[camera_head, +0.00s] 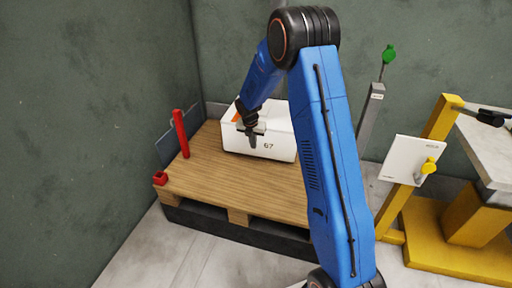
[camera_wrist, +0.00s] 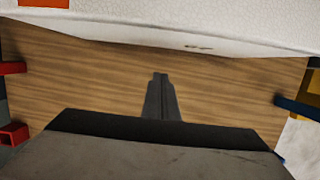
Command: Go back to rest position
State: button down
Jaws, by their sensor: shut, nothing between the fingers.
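My gripper (camera_head: 252,140) is at the end of the blue arm, in front of the white block marked 67 (camera_head: 280,145). In the wrist view my gripper (camera_wrist: 160,78) shows as dark fingers closed together over bare wood, with nothing between them. The white block (camera_wrist: 190,32) spans the top of the wrist view, apart from the fingertips in that picture. The block rests on the wooden pallet top (camera_head: 225,190), and part of its front is hidden behind my gripper.
A red post (camera_head: 181,134) and a small red piece (camera_head: 160,178) stand at the pallet's left edge. A yellow stand with a white panel (camera_head: 408,160) and a grey post with a green knob (camera_head: 389,53) are at the right. Green walls (camera_head: 90,110) close the back and left.

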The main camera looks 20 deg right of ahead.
jog(key=s+r+m+t, duration=0.1)
jog(key=s+r+m, duration=1.3)
jog(key=s+r, duration=1.1)
jog(key=s+a+r+m, duration=0.1)
jog(key=s+m, duration=0.6)
jog(key=s, duration=0.6)
jog(key=s+a+r+m+t+y, duration=0.1)
jog(key=s+m, duration=0.6)
jog(key=s, duration=0.6)
jog(key=shift+r+m+t+y, duration=0.3)
jog(key=shift+r+m, duration=0.1)
jog(key=shift+s, duration=0.1)
